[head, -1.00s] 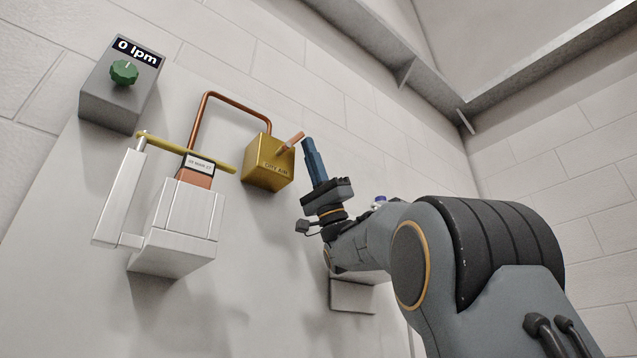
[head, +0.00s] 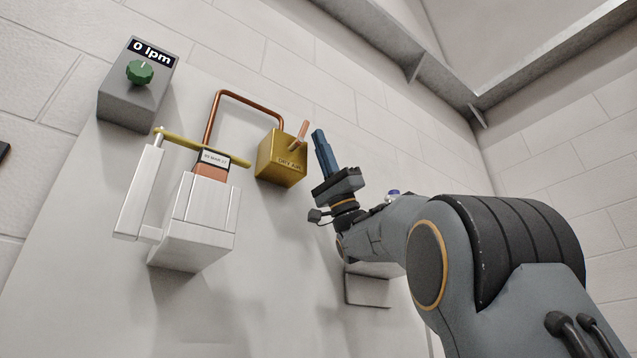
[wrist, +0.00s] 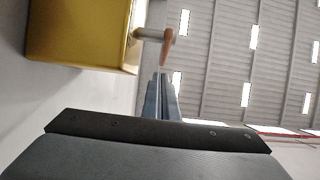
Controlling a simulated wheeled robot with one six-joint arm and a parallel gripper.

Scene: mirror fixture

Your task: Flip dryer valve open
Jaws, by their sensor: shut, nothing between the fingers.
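The dryer valve is a gold box (head: 281,160) marked "DRY AIR" on the wall panel. Its copper-coloured lever (head: 299,135) sticks out at the box's upper right and slants steeply up, leaning right. My gripper (head: 319,135) has its blue fingers together and empty, just right of the lever, pointing up. In the wrist view, the lever (wrist: 167,46) stands out from the gold box (wrist: 80,35). The shut fingertips (wrist: 161,73) lie close to the lever's end; I cannot tell if they touch.
A grey box (head: 135,95) with a green knob reads "0 lpm" at upper left. A copper pipe (head: 245,96) joins the gold box to a silver fixture (head: 200,215) with a yellow bar (head: 200,146).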

